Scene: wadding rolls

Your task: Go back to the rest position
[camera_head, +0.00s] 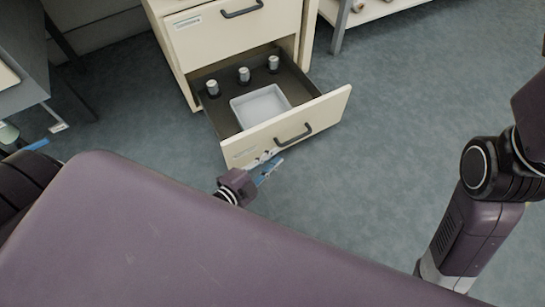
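My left gripper (267,170) is at the middle of the head view, just in front of the open drawer's front panel (290,130). Its blue-and-light fingers point up and right, toward the panel. They are too small to show whether they are apart or closed, and I cannot tell if they touch the panel. My purple body hides most of that arm. My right arm (480,210) shows at the right edge, but its gripper is out of view.
The pulled-out drawer holds a white tray (262,106) and several small grey-white rolls (244,75) behind it. A closed drawer (235,30) is above. A dark desk (25,60) stands at left. The grey floor right of the drawer is clear.

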